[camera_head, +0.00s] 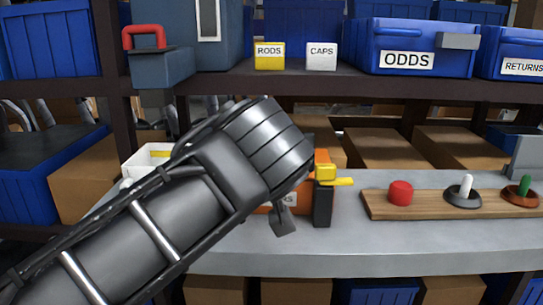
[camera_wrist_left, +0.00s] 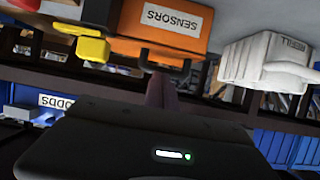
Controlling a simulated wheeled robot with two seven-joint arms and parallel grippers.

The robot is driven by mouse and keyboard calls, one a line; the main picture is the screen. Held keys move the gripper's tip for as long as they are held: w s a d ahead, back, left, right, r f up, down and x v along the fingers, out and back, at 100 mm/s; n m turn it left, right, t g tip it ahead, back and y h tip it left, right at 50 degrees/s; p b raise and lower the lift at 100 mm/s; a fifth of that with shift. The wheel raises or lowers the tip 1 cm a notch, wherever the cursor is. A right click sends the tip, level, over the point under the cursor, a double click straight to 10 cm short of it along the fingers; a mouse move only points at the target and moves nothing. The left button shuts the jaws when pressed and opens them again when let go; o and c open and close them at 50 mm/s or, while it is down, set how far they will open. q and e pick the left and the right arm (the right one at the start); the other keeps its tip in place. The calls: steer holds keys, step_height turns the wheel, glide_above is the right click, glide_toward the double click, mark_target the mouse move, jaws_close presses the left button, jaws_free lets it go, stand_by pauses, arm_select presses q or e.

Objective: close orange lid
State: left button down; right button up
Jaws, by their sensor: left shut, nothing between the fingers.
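An orange box labelled SENSORS (camera_wrist_left: 165,30) shows upside down at the top of the left wrist view. In the head view a strip of the orange box (camera_head: 262,210) shows behind my left arm, with an orange part (camera_head: 322,158) higher up at its right. Yellow parts (camera_head: 326,173) stick out beside it, also in the wrist view (camera_wrist_left: 92,48). My left arm hides most of the box and lid, so I cannot tell the lid's angle. My left gripper (camera_wrist_left: 162,92) is shut and empty, close to the box front; contact is unclear. My right gripper is out of view.
A white bin labelled REFILL (camera_wrist_left: 265,60) stands beside the box. A wooden board (camera_head: 430,204) with a red knob (camera_head: 400,192) and two levers lies to the right on the grey bench (camera_head: 400,262). A shelf with blue bins (camera_head: 410,48) hangs above. The front bench strip is clear.

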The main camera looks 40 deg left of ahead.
arm_select(q)
steer(key=shift+s+f, duration=0.1)
steer(key=shift+f, duration=0.15)
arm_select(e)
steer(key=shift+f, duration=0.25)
arm_select(q)
steer(key=shift+v, duration=0.75)
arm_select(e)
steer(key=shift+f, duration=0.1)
arm_select(q)
steer(key=shift+f, duration=0.1)
